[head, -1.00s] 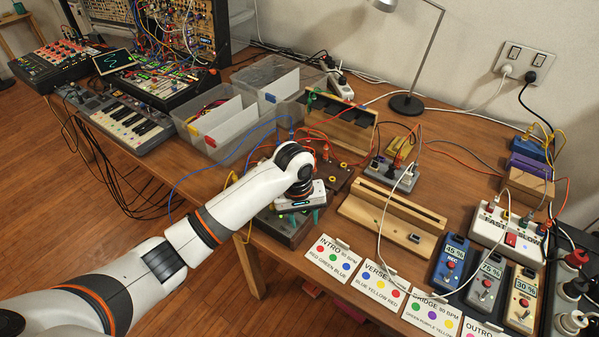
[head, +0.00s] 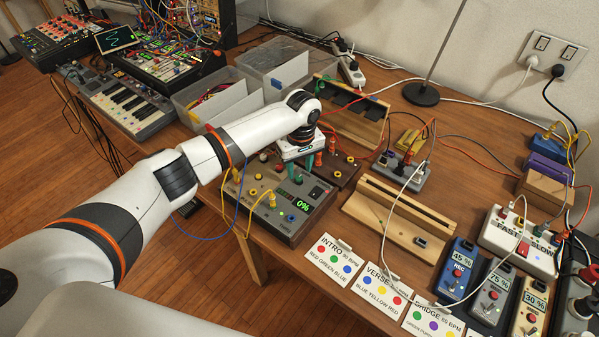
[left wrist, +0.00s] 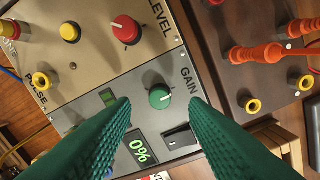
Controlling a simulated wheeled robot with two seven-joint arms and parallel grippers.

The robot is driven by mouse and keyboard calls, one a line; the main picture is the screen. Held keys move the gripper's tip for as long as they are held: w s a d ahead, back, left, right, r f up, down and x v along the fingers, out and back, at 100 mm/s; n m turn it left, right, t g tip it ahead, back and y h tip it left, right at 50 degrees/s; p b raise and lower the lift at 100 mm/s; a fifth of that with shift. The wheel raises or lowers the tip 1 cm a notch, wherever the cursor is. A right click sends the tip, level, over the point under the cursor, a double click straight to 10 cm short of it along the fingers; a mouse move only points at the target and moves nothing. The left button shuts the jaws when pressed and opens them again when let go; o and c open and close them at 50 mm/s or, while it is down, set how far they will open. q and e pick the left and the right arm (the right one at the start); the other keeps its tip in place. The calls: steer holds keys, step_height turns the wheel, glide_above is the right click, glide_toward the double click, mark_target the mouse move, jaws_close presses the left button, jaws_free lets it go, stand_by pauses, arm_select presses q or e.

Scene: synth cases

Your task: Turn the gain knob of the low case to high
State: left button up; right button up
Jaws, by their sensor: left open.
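The low case (head: 275,228) is grey, with a green display reading 0% (head: 302,205). The display also shows in the left wrist view (left wrist: 139,149). There the round green gain knob (left wrist: 160,97) sits beside the printed word GAIN, with a small white mark on its top. My left gripper (head: 299,173) points down over the back right part of the case. In the left wrist view its green fingers (left wrist: 160,108) are open, one on each side of the knob. I cannot tell whether they touch it. In the head view the fingers and arm hide the knob.
On the case are a red level knob (left wrist: 126,28) and a black rocker switch (left wrist: 178,138). A dark brown case (head: 346,172) with orange plugs stands close behind. A wooden rack (head: 395,222) and song cards (head: 333,256) lie to the right. Yellow cables hang at the front.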

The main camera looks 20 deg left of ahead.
mark_target(299, 178)
arm_select(q)
step_height(299, 178, down, 2)
steer(key=shift+s+f, duration=0.1)
steer(key=shift+f, duration=0.55)
arm_select(e)
steer(key=shift+w, duration=0.6)
arm_select(q)
jaws_close()
arm_select(e)
steer(key=shift+s+r, duration=0.1)
steer(key=shift+s, duration=0.05)
arm_select(q)
steer(key=shift+r, duration=0.1)
arm_select(e)
steer(key=shift+r, duration=0.15)
